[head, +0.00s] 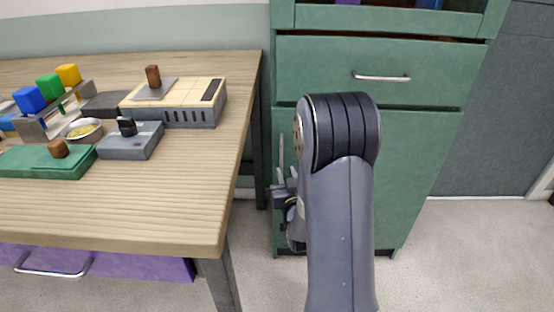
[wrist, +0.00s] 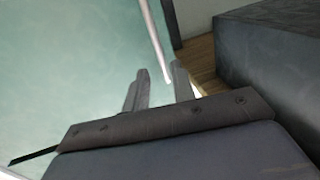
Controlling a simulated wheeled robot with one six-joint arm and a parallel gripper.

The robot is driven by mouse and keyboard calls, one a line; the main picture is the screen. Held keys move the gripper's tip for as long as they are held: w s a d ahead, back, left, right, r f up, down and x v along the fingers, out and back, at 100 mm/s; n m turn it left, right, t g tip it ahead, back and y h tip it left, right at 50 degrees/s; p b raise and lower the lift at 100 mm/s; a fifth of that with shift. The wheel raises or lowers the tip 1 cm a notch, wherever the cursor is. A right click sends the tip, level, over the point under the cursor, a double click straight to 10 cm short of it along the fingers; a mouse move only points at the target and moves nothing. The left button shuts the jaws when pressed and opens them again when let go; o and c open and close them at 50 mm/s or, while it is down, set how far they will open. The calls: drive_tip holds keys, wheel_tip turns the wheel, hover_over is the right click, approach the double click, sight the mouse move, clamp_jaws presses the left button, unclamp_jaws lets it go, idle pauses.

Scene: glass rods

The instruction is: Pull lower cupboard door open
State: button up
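The lower cupboard door (head: 420,150) is a flat green panel below the drawer, and it looks shut. My arm hides much of its left part. A thin vertical metal handle (head: 281,155) shows near its left edge; in the wrist view it is a pale bar (wrist: 153,35) against the green door (wrist: 70,60). My gripper (wrist: 158,72) is open, with the bar's end between its fingertips, nearer the right finger. Contact cannot be told. In the head view my gripper (head: 284,186) is partly hidden behind my arm.
A green drawer with a metal handle (head: 381,77) is above the door. A wooden table (head: 180,200) with several objects stands close on the left, its dark leg (head: 257,150) near the cupboard. The floor (head: 465,250) at right is clear.

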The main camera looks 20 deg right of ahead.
sight(282, 158)
drive_tip(key=w, duration=0.2)
drive_tip(key=w+d, duration=0.1)
drive_tip(key=w, duration=0.5)
drive_tip(key=shift+d+b, duration=0.35)
drive_tip(key=shift+c, duration=0.4)
clamp_jaws()
